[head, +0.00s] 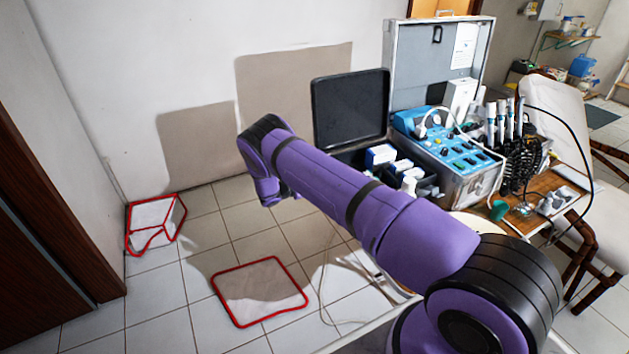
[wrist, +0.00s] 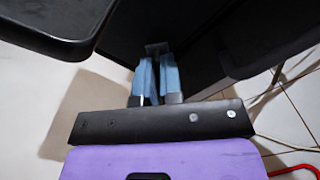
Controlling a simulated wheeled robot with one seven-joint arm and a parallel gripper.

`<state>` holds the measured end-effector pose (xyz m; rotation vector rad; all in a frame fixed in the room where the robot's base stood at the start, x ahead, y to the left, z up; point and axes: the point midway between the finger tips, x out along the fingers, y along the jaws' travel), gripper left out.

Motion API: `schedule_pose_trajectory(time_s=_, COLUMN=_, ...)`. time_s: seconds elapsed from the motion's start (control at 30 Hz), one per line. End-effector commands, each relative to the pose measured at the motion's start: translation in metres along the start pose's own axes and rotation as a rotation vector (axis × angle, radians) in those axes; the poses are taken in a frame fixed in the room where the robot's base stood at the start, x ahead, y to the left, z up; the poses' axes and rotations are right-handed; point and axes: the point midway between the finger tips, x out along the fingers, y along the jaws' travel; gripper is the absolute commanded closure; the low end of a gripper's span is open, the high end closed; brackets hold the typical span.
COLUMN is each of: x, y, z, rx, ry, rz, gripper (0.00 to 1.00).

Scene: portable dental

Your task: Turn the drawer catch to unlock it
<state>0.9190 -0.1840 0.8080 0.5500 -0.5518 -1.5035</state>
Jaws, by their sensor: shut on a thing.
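In the wrist view my gripper (wrist: 156,66) reaches toward the dark front of a case (wrist: 195,40). Its two blue-grey fingers stand a small gap apart. They are shut on a small dark piece, the drawer catch (wrist: 156,48), which shows at the fingertips against the dark face. How far the catch is turned cannot be told. In the head view my purple arm crosses the middle, and its far end is by the left side of the open black case. My fingers and the catch are hidden there.
A black lid edge (wrist: 50,22) overhangs at upper left in the wrist view. In the head view, the open black lid (head: 350,108), a blue dental unit (head: 450,145) and handpieces (head: 500,120) stand at right. Red-edged cloths (head: 260,290) lie on the tiled floor.

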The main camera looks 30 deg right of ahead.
Motion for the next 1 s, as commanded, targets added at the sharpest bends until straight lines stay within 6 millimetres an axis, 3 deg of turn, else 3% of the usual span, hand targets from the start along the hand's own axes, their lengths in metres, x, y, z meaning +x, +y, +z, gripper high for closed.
schedule_pose_trajectory(time_s=0.6, x=-0.0013, y=-0.0021, z=-0.0011, rx=0.571, ry=0.002, rz=0.003, gripper=1.0)
schedule_pose_trajectory(time_s=1.0, x=-0.0009, y=-0.003, z=-0.0018, rx=0.815, ry=0.002, rz=0.001, gripper=1.0)
